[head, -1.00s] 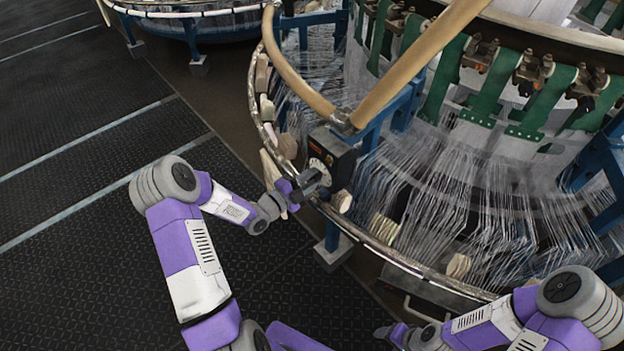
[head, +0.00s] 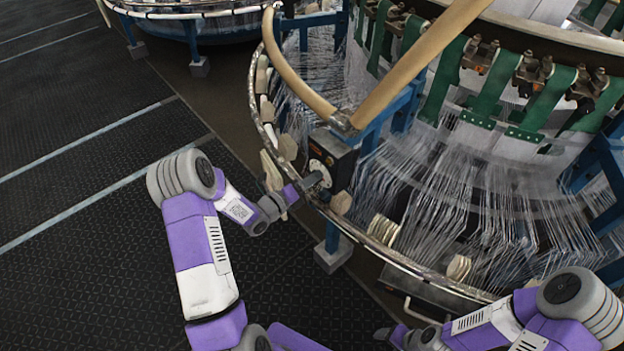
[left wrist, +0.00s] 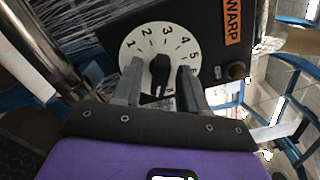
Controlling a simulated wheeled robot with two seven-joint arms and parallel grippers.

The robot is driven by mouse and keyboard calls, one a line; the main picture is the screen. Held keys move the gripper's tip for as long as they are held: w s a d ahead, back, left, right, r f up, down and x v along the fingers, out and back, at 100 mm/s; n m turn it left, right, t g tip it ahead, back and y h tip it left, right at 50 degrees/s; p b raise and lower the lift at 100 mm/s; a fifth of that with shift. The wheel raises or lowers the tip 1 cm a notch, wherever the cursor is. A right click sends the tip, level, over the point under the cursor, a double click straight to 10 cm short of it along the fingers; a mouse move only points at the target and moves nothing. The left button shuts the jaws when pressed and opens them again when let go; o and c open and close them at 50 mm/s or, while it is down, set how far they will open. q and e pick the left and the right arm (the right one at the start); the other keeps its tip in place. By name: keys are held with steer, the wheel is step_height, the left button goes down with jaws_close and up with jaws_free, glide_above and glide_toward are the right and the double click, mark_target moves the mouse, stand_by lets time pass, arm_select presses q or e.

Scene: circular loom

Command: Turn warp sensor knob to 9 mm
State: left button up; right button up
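The warp sensor is a dark box (head: 342,160) on the loom's rim, with a white dial on its face; an orange WARP label (left wrist: 232,20) shows in the left wrist view. My left gripper (left wrist: 160,84) is open, one finger on each side of the knob, with small gaps visible. My right gripper (head: 388,334) is low in the head view; its fingers are unclear.
The loom's metal rim (head: 385,253) curves past the box, with pale blocks and fine threads inside it. Tan hoops (head: 415,60) rise above the box. Dark floor at left is open.

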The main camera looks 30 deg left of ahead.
arm_select(q)
steer(key=v, duration=0.7)
steer(key=shift+d, duration=0.1)
stand_by(0.6)
steer(key=s+d+f+n+g+y+p, duration=0.3)
steer(key=d+f+n+g+p, duration=0.5)
steer(key=n, duration=0.9)
steer(key=s+d+f+n+g, duration=0.2)
steer(key=s+d+n+g, duration=0.1)
steer(key=s+d+n, duration=0.3)
steer(key=s+d+f+n+g+p, duration=0.1)
steer(key=s+d+n+g, duration=0.3)
steer(key=s, duration=0.6)
steer(key=d+n, duration=0.2)
steer(key=n, duration=0.1)
steer(key=shift+d+f+g, duration=0.25)
steer(key=shift+f+g, duration=0.05)
steer(key=shift+f, duration=0.1)
